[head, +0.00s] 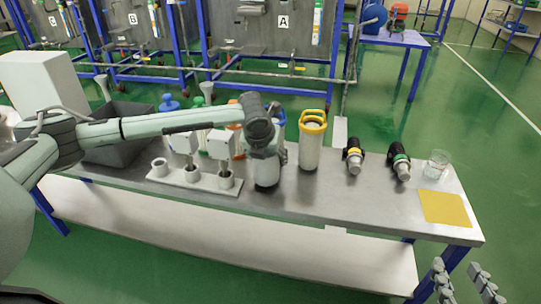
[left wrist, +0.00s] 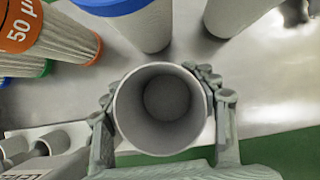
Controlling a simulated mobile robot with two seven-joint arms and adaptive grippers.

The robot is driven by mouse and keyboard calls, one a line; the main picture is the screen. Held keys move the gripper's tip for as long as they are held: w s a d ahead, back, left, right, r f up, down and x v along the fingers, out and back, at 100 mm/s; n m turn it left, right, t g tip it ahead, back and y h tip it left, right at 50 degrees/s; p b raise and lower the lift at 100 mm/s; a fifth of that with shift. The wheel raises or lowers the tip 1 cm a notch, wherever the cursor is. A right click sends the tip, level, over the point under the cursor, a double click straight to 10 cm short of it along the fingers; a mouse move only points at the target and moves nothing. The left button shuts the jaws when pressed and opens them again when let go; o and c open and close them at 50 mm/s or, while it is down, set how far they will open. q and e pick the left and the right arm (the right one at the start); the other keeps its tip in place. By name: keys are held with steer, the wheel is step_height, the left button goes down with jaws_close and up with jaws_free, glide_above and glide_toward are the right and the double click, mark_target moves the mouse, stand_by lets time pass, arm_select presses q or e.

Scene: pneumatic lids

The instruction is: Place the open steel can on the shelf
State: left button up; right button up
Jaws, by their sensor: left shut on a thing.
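The open steel can (head: 266,172) is a grey cylinder at the middle of the workbench. In the left wrist view I look down into its empty round mouth (left wrist: 166,100). My left gripper (head: 262,143) has its fingers on both sides of the can, just below the rim, and is shut on it. The can is upright; I cannot tell whether its base touches the bench. A long white shelf (head: 220,240) runs under the bench. My right gripper (head: 465,282) is at the bottom right, fingers apart and empty, in front of the bench.
Filter cartridges with blue, orange and green ends stand behind the can; a yellow-topped one (head: 312,145) is right of it. A holder plate (head: 195,178) is left. Two black fittings (head: 354,155), a glass beaker (head: 437,164) and a yellow mat (head: 445,208) occupy the right end.

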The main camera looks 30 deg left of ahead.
arm_select(q)
steer(key=w, duration=0.3)
steer(key=shift+a+r, duration=0.1)
steer(key=shift+a, duration=0.3)
steer(key=shift+s+f, duration=0.1)
steer(key=shift+f, duration=0.7)
steer(key=o, duration=1.3)
